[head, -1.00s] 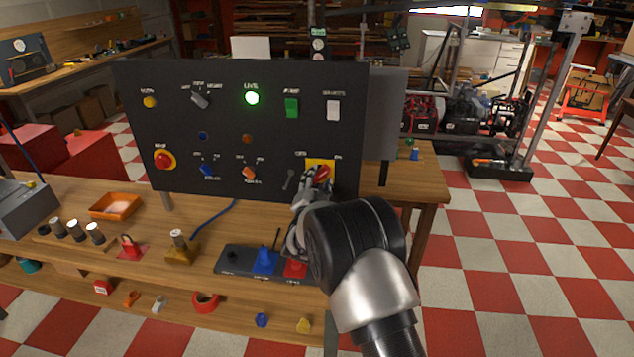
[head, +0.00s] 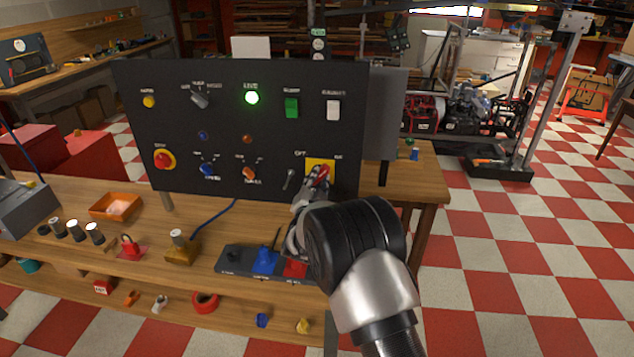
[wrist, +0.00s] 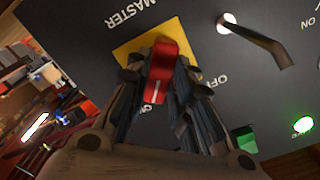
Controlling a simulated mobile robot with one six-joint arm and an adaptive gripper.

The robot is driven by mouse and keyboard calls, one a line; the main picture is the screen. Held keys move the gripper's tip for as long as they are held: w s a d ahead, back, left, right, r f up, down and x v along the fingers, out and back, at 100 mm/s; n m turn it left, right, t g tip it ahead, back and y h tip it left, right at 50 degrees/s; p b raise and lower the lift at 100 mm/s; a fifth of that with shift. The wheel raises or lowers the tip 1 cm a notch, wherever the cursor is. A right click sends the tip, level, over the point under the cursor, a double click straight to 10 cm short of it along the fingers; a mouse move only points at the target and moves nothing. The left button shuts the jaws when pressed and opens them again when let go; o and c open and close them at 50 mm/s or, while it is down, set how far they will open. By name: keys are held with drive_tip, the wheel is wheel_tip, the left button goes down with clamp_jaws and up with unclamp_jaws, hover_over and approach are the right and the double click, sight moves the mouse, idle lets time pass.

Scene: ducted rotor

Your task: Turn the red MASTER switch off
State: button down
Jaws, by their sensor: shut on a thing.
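The red MASTER switch handle (head: 322,171) sits on a yellow plate (head: 313,163) at the lower right of the black panel. My gripper (head: 316,184) reaches it from the front and is shut on it. In the wrist view, the red handle (wrist: 160,68) stands between my two fingers (wrist: 158,90), over the yellow plate (wrist: 187,38). Its white line points down and slightly left in that view, near a small, partly hidden label. The OFF label (wrist: 214,81) is to the right of the handle there. In the head view the handle leans to the upper right.
A bare toggle lever (head: 289,178) is just left of the yellow plate; it also shows in the wrist view (wrist: 258,42). The green LIVE lamp (head: 252,98) is lit. A control box (head: 232,258) with blue and red parts lies on the bench below my gripper.

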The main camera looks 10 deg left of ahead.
drive_tip(key=n, duration=0.8)
drive_tip(key=shift+d+n, duration=0.1)
drive_tip(key=shift+n, duration=0.2)
drive_tip(key=n+p, duration=0.1)
drive_tip(key=n, duration=0.3)
drive_tip(key=shift+r+n+p, duration=0.1)
drive_tip(key=shift+n+p, duration=0.25)
drive_tip(key=shift+n, duration=1.75)
drive_tip(key=c, duration=1.4)
unclamp_jaws()
drive_tip(key=shift+s, duration=0.1)
drive_tip(key=s, duration=1.2)
